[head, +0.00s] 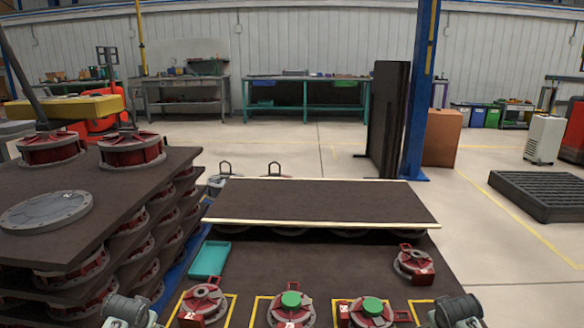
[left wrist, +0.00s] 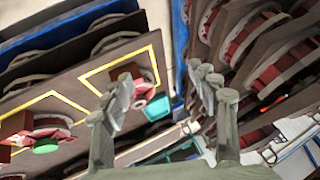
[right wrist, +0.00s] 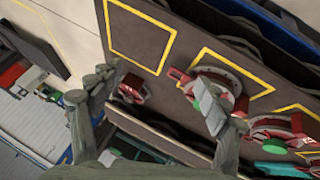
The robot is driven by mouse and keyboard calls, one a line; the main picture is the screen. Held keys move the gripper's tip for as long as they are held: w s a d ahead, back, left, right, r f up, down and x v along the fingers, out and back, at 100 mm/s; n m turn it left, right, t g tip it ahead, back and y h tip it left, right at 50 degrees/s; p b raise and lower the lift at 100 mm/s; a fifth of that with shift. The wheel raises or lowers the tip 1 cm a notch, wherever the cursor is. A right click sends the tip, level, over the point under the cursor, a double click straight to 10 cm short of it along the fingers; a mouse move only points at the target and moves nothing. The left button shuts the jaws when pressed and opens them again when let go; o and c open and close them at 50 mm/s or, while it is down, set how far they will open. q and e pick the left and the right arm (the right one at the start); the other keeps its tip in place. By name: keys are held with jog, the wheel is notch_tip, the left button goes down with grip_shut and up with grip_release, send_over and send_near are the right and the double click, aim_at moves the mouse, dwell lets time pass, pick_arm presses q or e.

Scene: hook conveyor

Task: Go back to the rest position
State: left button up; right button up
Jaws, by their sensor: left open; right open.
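My left gripper (left wrist: 162,98) shows in the left wrist view, with its fingers spread and nothing between them. My right gripper (right wrist: 150,100) shows in the right wrist view, also open and empty. In the head view only grey parts of my arms show at the bottom left and bottom right edges; the fingers are out of sight. Red and grey round parts (head: 203,302) stand along the front of the dark table (head: 290,258). Two of them have green tops (head: 291,299); the second green top (head: 372,306) is to its right. Neither gripper touches anything visible.
A stack of dark boards (head: 130,190) with red parts between its layers stands close on the left. A teal tray (head: 209,259) and a red part (head: 414,263) lie on the table. A raised board (head: 320,200) spans its back. A blue post (head: 420,90) stands behind.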

pick_arm(q)
jog(key=s+d+f+g, duration=0.1)
jog(key=s+d+f, duration=0.2)
jog(key=s, duration=0.7)
jog(key=s+d+f+g+h, duration=0.1)
jog(key=s+d+f, duration=0.2)
jog(key=s, duration=0.7)
jog(key=s+d+f+g+h, duration=0.1)
jog(key=s+d+f, duration=0.3)
jog(key=s, duration=0.7)
jog(key=shift+f+m, duration=0.3)
jog(key=shift+f, duration=0.5)
pick_arm(e)
jog(key=s+a+f+g, duration=0.1)
jog(key=s+a+f, duration=0.2)
jog(key=s, duration=0.7)
jog(key=s+a+f+g+y, duration=0.1)
jog(key=s+a+f, duration=0.2)
jog(key=s, duration=0.7)
jog(key=s+a+f+g+y, duration=0.1)
jog(key=s+a+f, duration=0.3)
jog(key=s, duration=0.7)
jog(key=shift+f+n, duration=0.3)
jog(key=shift+f, duration=0.45)
